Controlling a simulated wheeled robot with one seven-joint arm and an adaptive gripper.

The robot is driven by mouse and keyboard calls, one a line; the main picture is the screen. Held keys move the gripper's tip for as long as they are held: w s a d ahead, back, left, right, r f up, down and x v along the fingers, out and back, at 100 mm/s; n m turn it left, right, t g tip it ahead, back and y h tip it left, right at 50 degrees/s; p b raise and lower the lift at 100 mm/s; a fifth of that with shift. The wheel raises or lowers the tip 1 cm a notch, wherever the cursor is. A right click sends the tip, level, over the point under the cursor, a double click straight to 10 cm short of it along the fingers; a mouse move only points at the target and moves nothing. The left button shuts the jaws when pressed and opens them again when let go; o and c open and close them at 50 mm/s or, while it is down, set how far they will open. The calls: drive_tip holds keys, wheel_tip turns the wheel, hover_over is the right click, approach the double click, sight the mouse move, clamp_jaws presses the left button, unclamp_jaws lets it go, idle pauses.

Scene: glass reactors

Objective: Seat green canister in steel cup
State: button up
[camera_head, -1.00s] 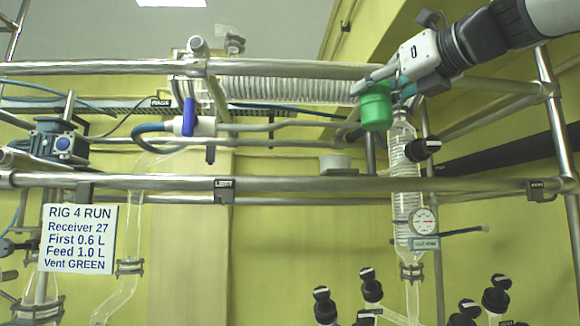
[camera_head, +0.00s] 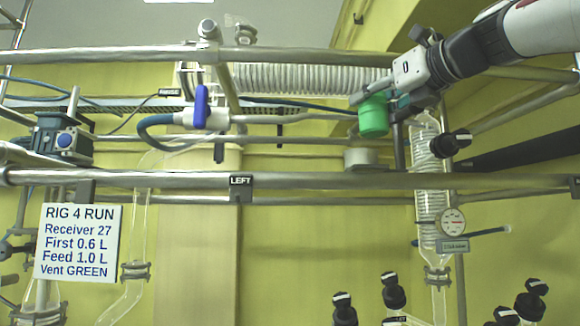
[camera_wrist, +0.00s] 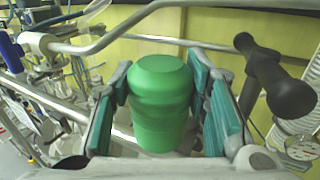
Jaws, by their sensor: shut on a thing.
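A green canister (camera_head: 373,117) hangs from my gripper (camera_head: 376,94) in the head view, upper right of centre. In the wrist view the canister (camera_wrist: 160,100) fills the space between my teal-padded fingers, which are shut on it. A short grey cylinder (camera_head: 360,158), which looks like the steel cup, stands by the lower horizontal rail, below and slightly left of the canister. A clear gap shows between them in the picture. The cup's inside is hidden from this low angle, and I cannot make the cup out in the wrist view.
A long steel rail (camera_head: 300,181) crosses in front of the cup's base. A thinner pipe (camera_head: 290,139) runs behind. A glass coil column (camera_head: 430,180) with a black knob (camera_head: 450,144) stands close on the right. A blue-handled valve (camera_head: 201,107) is at the left.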

drive_tip(key=shift+w+f, duration=0.15)
drive_tip(key=shift+w, duration=2.05)
drive_tip(key=shift+w+f, duration=0.1)
drive_tip(key=shift+w, duration=2.05)
drive_tip(key=shift+f, duration=1.5)
drive_tip(key=o, duration=1.3)
drive_tip(key=shift+c, duration=0.2)
drive_tip(key=shift+o, duration=0.5)
drive_tip(key=shift+s, duration=0.1)
drive_tip(key=shift+v, duration=3.45)
drive_tip(key=shift+d, duration=0.1)
